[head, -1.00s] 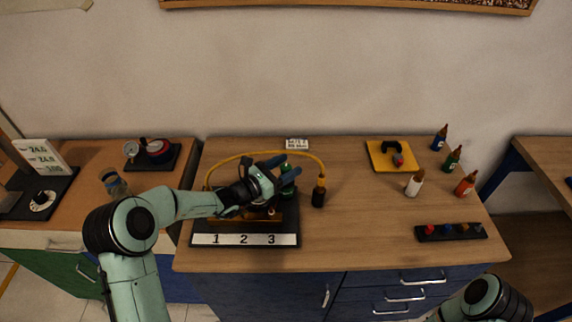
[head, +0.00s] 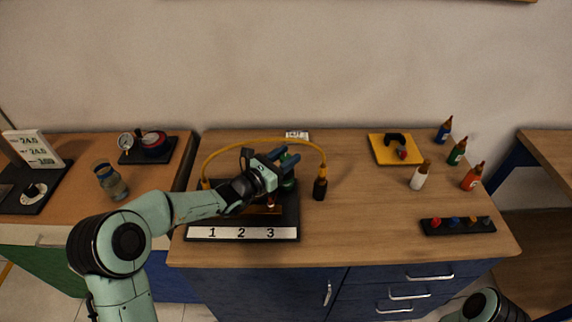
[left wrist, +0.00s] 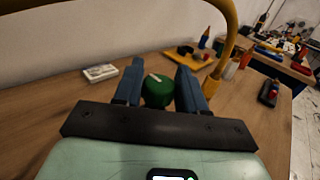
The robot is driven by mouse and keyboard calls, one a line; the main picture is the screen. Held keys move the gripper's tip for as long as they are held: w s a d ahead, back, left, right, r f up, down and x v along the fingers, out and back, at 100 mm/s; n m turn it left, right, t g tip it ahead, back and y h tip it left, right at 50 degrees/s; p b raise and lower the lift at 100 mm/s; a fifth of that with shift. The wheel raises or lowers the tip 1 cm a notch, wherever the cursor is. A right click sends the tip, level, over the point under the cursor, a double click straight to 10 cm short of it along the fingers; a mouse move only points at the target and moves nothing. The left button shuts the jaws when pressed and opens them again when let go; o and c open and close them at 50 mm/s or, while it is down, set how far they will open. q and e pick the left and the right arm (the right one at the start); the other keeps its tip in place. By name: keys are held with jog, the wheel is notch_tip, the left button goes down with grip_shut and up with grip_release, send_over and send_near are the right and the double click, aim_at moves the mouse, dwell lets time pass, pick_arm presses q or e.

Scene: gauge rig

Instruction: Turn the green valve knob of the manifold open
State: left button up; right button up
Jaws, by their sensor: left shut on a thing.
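The manifold stands on a black base (head: 291,218) with a white strip (head: 241,233) marked 1, 2, 3 along its front. A yellow hose (head: 262,142) arches over it. My left gripper (head: 284,160) reaches over the manifold's right part. In the left wrist view, the green valve knob (left wrist: 157,91), round with a white mark on top, sits between the two blue fingers, and the gripper is shut on it. In the head view only a bit of the green knob (head: 288,184) shows below the fingers. My right gripper is out of view.
A black-bodied hose end (head: 320,189) stands just right of the manifold. A yellow pad (head: 385,157), several small bottles (head: 420,176) and a black rack (head: 458,227) are farther right. The table's middle is clear.

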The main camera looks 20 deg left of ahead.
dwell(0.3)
pick_arm(q)
jog(key=o, duration=0.9)
jog(key=shift+o, duration=0.2)
jog(key=shift+s, duration=0.1)
jog(key=b+v, duration=0.2)
jog(key=v, duration=1.1)
jog(key=shift+s, duration=0.1)
